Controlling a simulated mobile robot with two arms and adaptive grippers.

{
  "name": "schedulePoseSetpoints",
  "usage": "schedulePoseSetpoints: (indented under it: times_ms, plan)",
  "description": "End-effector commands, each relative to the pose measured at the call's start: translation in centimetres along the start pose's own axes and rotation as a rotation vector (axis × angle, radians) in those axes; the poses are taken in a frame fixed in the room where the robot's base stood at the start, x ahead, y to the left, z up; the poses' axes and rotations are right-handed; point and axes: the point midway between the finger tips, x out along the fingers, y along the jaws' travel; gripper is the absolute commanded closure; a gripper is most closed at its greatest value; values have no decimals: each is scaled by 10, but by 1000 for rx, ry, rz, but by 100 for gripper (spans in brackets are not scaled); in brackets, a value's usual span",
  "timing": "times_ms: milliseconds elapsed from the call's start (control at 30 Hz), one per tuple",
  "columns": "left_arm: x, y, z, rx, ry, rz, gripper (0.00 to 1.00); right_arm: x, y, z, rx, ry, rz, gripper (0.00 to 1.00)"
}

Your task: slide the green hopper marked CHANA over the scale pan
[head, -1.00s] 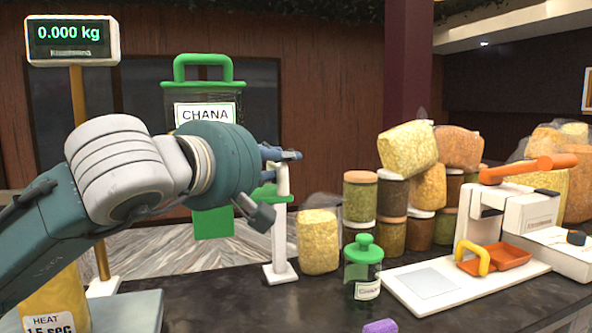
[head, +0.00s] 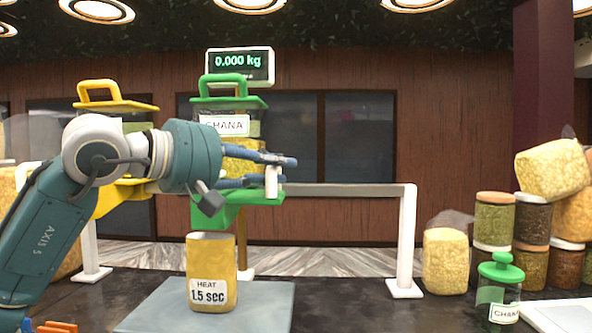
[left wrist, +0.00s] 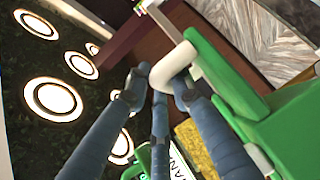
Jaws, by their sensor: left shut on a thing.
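The green hopper marked CHANA (head: 224,126) hangs on a pale rail in the head view, with yellow contents and a green spout. In the picture it is above the grey scale pan (head: 262,316) and the yellow packet marked HEAT 1.5 sec (head: 211,265) on it; exact depth alignment is hard to tell. My left gripper (head: 281,173) is shut on the hopper's white handle, at the spout's right side. In the left wrist view the fingers (left wrist: 163,92) meet around the handle beside the green body (left wrist: 270,120). My right gripper is not in view.
A yellow-topped hopper (head: 112,105) is on the left, partly behind my arm. The rail (head: 345,189) is clear to the right up to its white post (head: 405,245). The display (head: 239,66) reads 0.000 kg. Jars and packets (head: 494,218) stand at the right.

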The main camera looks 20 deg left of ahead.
Motion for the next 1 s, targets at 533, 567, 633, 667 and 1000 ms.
schedulePoseSetpoints:
  times_ms: [533,567,633,667,1000]
  plan:
    - [-1,-3,-1,-5,-2,-6,58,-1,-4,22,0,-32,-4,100]
    - [-1,-3,-1,-5,-2,-6,58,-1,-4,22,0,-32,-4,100]
    - [-1,-2,-2,-4,-1,-4,58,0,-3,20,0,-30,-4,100]
    - [-1,-2,-2,-4,-1,-4,58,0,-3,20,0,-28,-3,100]
    - [-25,-1,-3,-3,3,-1,58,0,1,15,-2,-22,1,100]
